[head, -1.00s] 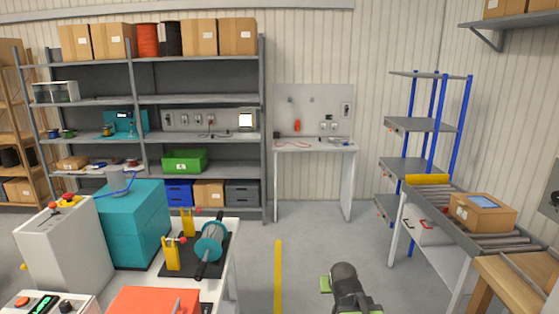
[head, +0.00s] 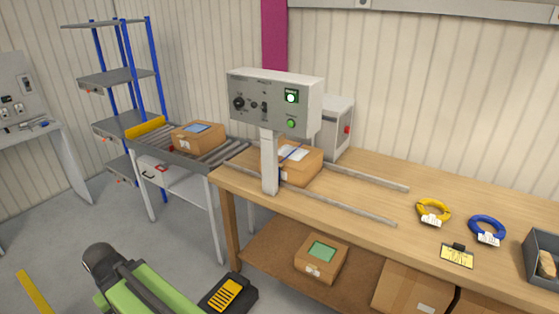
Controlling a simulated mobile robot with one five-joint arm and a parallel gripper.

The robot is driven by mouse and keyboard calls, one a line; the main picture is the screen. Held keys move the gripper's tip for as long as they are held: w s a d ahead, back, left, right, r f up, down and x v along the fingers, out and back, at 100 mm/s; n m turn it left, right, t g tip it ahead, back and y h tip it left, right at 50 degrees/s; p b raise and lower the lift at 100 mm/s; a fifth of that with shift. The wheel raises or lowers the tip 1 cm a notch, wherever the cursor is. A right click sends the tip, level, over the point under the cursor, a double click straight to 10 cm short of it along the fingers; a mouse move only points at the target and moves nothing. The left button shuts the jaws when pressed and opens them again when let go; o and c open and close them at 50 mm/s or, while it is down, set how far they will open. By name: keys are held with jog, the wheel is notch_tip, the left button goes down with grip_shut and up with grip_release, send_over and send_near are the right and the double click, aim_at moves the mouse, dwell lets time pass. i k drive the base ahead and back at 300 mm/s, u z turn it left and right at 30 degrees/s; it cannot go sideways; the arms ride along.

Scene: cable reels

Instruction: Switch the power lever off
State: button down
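A grey control panel (head: 275,103) stands on a post at the left end of the wooden bench. Its face has a black knob (head: 239,103), small switches (head: 264,105), a lit green-white indicator (head: 291,96) and a green button (head: 291,123). Behind it is a grey cabinet (head: 335,125) with a small red part (head: 347,130) on its side. I cannot tell which of these is the power lever, or its position; the labels are too small to read. Part of my green and black arm shows at the bottom left, away from the panel. My gripper's fingers are not visible.
The wooden bench (head: 390,180) holds metal rails, a carton (head: 300,165), a yellow coil (head: 433,212) and a blue coil (head: 487,229). A roller conveyor (head: 190,158) with a carton (head: 198,137) adjoins its left end. Open floor lies left of the bench.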

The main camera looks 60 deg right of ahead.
aim_at(254, 105)
jog(key=z, duration=1.8)
jog(key=k, duration=0.9)
jog(key=u, duration=0.05)
jog(key=i, duration=0.9)
jog(key=z, duration=0.05)
